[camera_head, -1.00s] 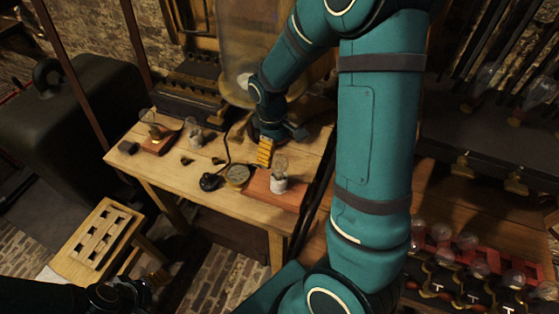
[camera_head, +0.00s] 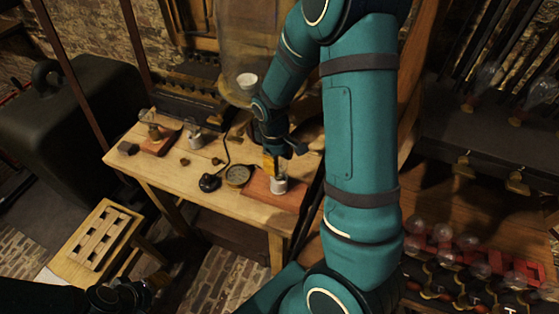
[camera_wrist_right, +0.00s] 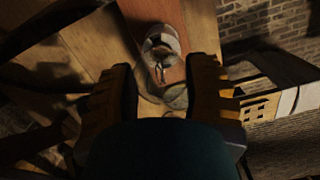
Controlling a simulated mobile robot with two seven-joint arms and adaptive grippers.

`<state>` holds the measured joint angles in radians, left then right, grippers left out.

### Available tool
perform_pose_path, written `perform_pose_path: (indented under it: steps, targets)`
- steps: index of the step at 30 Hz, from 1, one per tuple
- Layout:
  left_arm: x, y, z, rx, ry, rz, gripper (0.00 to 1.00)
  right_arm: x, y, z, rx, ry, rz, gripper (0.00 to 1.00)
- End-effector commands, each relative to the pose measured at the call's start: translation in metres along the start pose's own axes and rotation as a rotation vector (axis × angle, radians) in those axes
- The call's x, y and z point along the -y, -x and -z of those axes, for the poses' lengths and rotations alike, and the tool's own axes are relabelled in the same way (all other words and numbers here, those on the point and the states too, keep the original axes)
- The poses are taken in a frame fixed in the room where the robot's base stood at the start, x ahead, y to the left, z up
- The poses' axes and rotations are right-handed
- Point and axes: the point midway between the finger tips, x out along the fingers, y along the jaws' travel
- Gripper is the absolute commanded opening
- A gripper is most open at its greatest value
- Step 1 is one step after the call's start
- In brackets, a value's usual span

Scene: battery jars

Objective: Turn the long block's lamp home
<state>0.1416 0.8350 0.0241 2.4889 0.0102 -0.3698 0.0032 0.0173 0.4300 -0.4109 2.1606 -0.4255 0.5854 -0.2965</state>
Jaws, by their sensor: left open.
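The long block (camera_head: 288,200) is a reddish wooden base at the right front of the table. A pale round socket (camera_head: 278,186) stands on it, and it also shows in the right wrist view (camera_wrist_right: 160,38). The clear glass lamp (camera_wrist_right: 174,97) sits at the socket, between the fingers of my right gripper (camera_wrist_right: 163,92). Those yellow fingers are apart, one on each side of the glass; contact is hard to tell. In the head view my right gripper (camera_head: 272,163) hides most of the lamp. My left gripper (camera_head: 158,283) is open and empty, low at the left, away from the table.
A shorter red block (camera_head: 158,146) with a glass lamp and a pale-based lamp (camera_head: 195,139) stand at the table's left. A round brass dial (camera_head: 238,176) and a black piece (camera_head: 209,182) with a cable lie beside the long block. A slotted wooden stand (camera_head: 103,236) is at lower left.

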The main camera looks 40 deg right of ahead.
Motion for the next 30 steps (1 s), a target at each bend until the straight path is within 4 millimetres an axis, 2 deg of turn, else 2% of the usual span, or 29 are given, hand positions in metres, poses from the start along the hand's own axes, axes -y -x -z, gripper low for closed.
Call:
perform_pose_path:
  steps: [8, 18, 30]
  targets:
    - [0.0001, -0.0003, -0.0001, 0.0, 0.0, 0.0, 0.61, 0.0004, -0.0013, -0.0016, 0.004, -0.028, 0.005, 0.06]
    - [-0.0008, 0.0023, 0.0003, 0.0, 0.0, 0.0, 0.61, 0.0013, -0.0015, -0.0031, -0.007, -0.516, 0.062, 0.06]
    - [-0.0015, 0.0039, 0.0005, 0.0, 0.0, 0.0, 0.61, 0.0021, -0.0017, -0.0029, -0.007, -0.609, 0.073, 0.06]
